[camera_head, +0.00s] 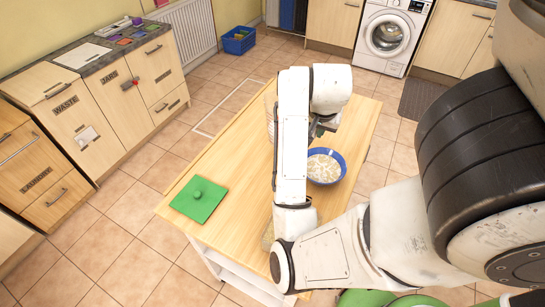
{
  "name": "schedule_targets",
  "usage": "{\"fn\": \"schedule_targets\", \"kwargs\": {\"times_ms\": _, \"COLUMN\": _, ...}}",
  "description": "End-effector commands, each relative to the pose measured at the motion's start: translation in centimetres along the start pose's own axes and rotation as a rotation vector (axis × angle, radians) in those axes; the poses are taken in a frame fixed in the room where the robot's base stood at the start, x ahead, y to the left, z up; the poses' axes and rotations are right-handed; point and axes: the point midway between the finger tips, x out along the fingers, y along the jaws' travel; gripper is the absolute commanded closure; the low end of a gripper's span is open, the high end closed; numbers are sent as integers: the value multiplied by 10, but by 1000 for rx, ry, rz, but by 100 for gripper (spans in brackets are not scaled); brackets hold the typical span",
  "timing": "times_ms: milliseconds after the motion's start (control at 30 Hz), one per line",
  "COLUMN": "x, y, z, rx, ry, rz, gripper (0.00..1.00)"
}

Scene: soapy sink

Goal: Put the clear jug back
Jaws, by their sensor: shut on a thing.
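A clear, ribbed thing, apparently the clear jug (270,112), shows as a narrow strip at the left of my pale forearm, over the wooden island top (235,155). The arm hides most of it. My gripper (317,131) is dark and partly covered by my wrist, above and behind the blue bowl. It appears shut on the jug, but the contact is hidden. I cannot tell whether the jug stands on the top or is held above it.
The blue bowl (342,171) holds pale contents. A green square with a knob (198,199) lies at the front left of the island. Drawer cabinets (140,88) stand left, a washing machine (388,38) at the back. Tiled floor (110,205) is clear between island and cabinets.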

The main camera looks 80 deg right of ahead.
Motion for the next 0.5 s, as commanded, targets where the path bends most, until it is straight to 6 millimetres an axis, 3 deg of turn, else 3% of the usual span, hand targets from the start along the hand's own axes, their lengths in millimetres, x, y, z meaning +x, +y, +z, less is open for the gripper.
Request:
{"fn": "schedule_targets", "kwargs": {"times_ms": 167, "x": 22, "y": -39, "z": 14, "rx": -4, "ry": 0, "rz": -4, "gripper": 100}}
{"fn": "schedule_targets", "kwargs": {"times_ms": 300, "x": 47, "y": -54, "z": 27, "rx": -2, "ry": 0, "rz": -2, "gripper": 100}}
{"fn": "schedule_targets", "kwargs": {"times_ms": 500, "x": 64, "y": -70, "z": 36, "rx": -1, "ry": 1, "rz": -2, "gripper": 100}}
